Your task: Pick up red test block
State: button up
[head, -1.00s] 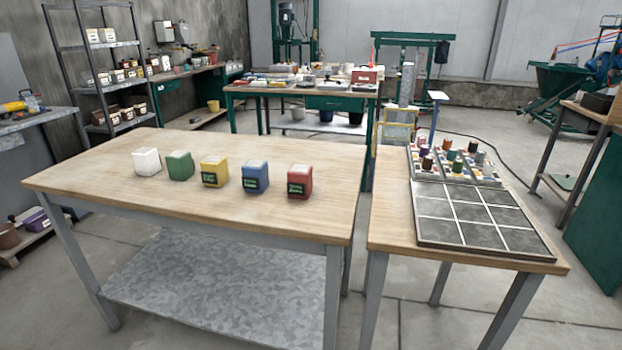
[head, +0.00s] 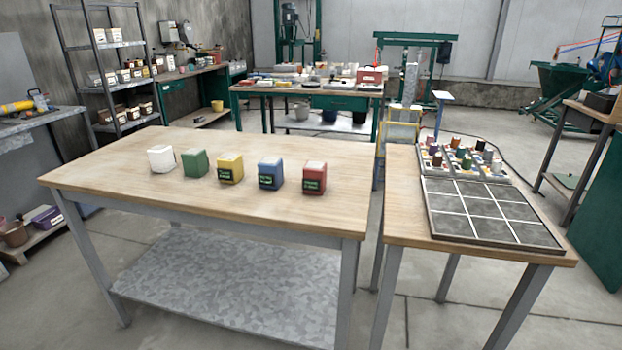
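The red test block (head: 314,178) stands upright on the wooden table (head: 130,190), at the right end of a row of blocks near the table's right side. It has a dark label with green writing on its front face. Nothing hides it and nothing touches it. My gripper is not in view.
Left of the red block stand a blue block (head: 270,173), a yellow block (head: 230,168), a green block (head: 195,163) and a white block (head: 161,159), spaced apart. A second table with a gridded tray (head: 482,213) and rack of small pots (head: 466,160) stands right. The front tabletop is clear.

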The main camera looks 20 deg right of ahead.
aim_at(312, 170)
jog(key=i+j, duration=0.25)
jog(key=j, duration=0.15)
jog(key=i+j, duration=0.2)
jog(key=j, duration=0.2)
jog(key=i+j, duration=0.25)
jog(key=j, duration=0.15)
jog(key=i+j, duration=0.25)
jog(key=j, duration=0.2)
jog(key=i+j+u, duration=0.1)
jog(key=i+j, duration=0.3)
jog(key=i, duration=0.15)
jog(key=i+l, duration=0.2)
